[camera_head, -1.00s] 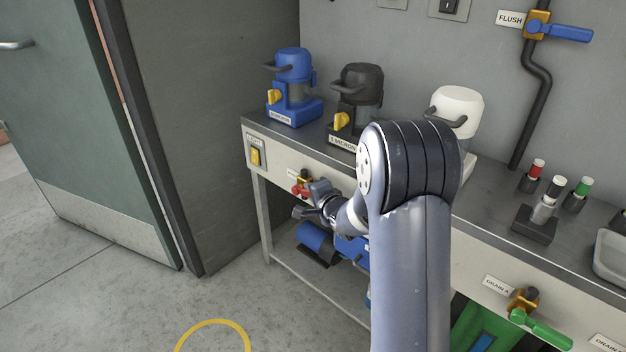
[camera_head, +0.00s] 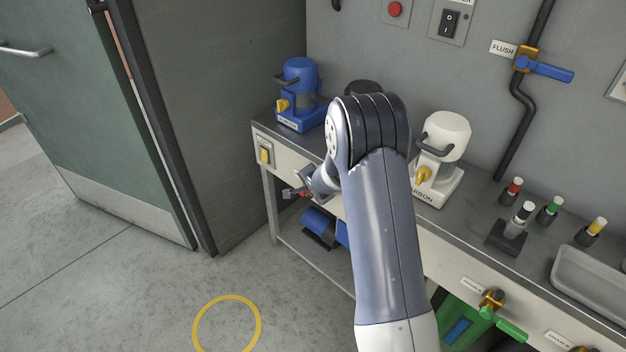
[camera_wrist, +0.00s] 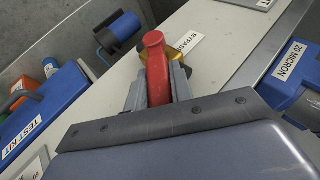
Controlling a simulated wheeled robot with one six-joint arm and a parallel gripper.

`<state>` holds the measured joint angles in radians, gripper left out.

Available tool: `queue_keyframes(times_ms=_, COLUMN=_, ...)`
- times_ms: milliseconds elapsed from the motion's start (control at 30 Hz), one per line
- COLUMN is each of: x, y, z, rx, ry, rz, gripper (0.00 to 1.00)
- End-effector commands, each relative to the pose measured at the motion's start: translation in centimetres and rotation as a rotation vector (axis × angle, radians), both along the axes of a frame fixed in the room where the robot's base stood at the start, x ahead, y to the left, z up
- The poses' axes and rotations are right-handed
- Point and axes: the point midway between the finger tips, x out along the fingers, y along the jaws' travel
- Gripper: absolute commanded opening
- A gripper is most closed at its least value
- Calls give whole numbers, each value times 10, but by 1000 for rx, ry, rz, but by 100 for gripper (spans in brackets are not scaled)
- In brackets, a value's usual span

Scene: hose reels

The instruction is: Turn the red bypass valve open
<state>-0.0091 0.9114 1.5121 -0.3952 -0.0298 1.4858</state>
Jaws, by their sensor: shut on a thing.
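The red bypass valve handle (camera_wrist: 156,68) stands in the middle of the wrist view, in front of its brass body (camera_wrist: 180,47) and beside a BYPASS label (camera_wrist: 187,38). My gripper (camera_wrist: 157,90) has its two grey fingers on either side of the red handle and is shut on it. In the head view my gripper (camera_head: 293,193) is at the front panel of the bench, near its left end.
Blue (camera_head: 299,92) and white (camera_head: 440,160) filter housings stand on the bench; a dark one is mostly behind my arm. A blue test kit (camera_wrist: 42,115) is on the lower shelf. A green-handled drain valve (camera_head: 510,331) sticks out at right. The floor at left is clear.

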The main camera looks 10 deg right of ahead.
Motion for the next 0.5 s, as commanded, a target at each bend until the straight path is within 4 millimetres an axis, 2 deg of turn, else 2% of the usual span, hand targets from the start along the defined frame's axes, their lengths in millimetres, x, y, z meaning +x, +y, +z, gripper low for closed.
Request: queue_keyframes(times_ms=500, x=16, y=12, z=11, rx=-219, ry=302, rz=4, gripper=0)
